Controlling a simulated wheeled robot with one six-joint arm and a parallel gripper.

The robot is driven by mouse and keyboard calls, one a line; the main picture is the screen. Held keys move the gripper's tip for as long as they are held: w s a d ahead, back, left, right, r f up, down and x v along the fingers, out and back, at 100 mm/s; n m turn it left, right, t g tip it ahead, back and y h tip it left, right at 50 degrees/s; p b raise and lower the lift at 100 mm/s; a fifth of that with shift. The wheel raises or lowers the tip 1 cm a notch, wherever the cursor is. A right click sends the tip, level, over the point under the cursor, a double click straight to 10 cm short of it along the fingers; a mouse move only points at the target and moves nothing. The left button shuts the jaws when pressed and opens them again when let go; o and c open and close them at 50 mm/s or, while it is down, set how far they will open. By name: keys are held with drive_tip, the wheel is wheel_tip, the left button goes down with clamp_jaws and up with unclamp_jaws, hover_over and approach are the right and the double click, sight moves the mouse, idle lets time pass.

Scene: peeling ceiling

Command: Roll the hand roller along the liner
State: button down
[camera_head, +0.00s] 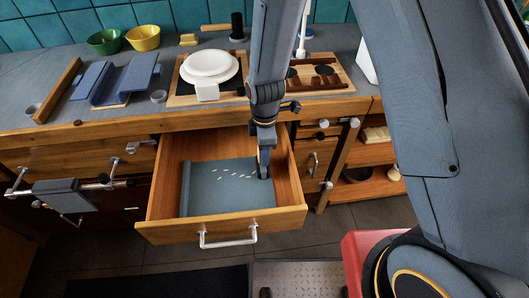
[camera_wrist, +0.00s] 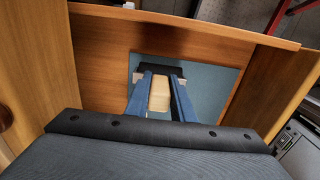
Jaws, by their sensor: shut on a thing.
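The drawer (camera_head: 223,231) is pulled open, with a blue-grey liner (camera_head: 231,194) on its floor. The liner's left edge looks rolled or raised, and several small pale marks lie across its upper part. My gripper (camera_head: 264,172) reaches down into the drawer at the liner's right side. In the wrist view my gripper is shut on the pale wooden handle (camera_wrist: 159,98) of the hand roller; its dark roller (camera_wrist: 155,72) shows just beyond the fingertips, over the liner (camera_wrist: 208,85). I cannot tell whether the roller touches the liner. The head view mostly hides it behind the gripper.
The drawer's wooden walls (camera_head: 290,182) stand close to my gripper on the right. The counter above holds a white plate stack (camera_head: 209,66), green and yellow bowls (camera_head: 145,38) and a blue rack (camera_head: 112,80). Open shelves (camera_head: 372,185) are to the right.

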drive_tip(key=shift+f, duration=0.4)
idle(0.8)
idle(0.9)
drive_tip(key=shift+s+a, duration=0.15)
drive_tip(key=shift+a, duration=0.9)
drive_tip(key=shift+s+a, duration=0.15)
drive_tip(key=shift+a, duration=0.9)
drive_tip(key=shift+a, duration=0.1)
drive_tip(key=shift+s+a, duration=0.2)
drive_tip(key=shift+a, duration=1.85)
drive_tip(key=shift+s+a, duration=0.15)
drive_tip(key=shift+a, duration=0.9)
drive_tip(key=shift+s+a, duration=0.15)
drive_tip(key=shift+a, duration=0.9)
